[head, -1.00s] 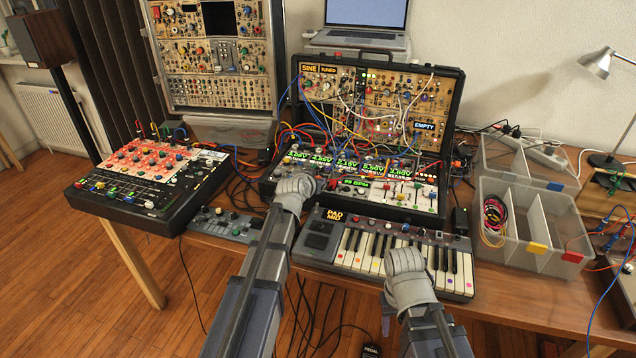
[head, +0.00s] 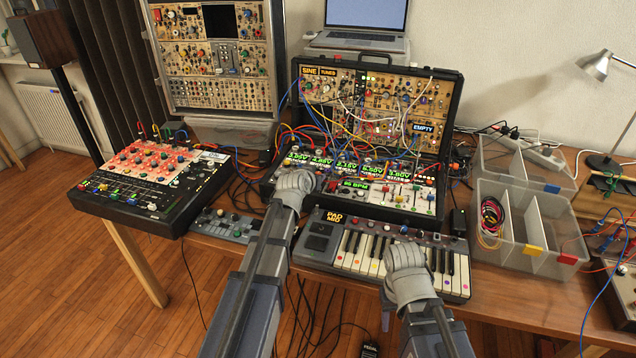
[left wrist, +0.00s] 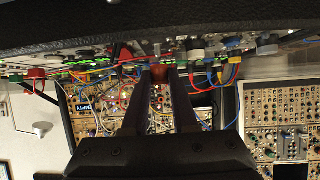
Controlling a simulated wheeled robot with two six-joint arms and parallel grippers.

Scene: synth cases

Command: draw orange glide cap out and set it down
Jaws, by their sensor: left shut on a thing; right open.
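The orange glide cap (left wrist: 159,73) shows as a small orange-brown piece between the fingertips in the left wrist view. My left gripper (left wrist: 160,82) is shut on it, close to the panel of the lower synth case (head: 413,210). Whether the cap is still seated on its slider or free cannot be told. In the head view my left wrist (head: 296,187) covers the cap and the fingertips. My right gripper (head: 406,278) is open and empty over the front of the keyboard, its fingers mostly hidden by its wrist.
Patch cables (head: 335,125) hang across the open case close to my left gripper. A keyboard (head: 350,250) lies in front of the case, and a black mixer-like box (head: 150,190) stands at left. Clear divided bins (head: 535,225) stand at right. Bare table (head: 500,290) shows at front right.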

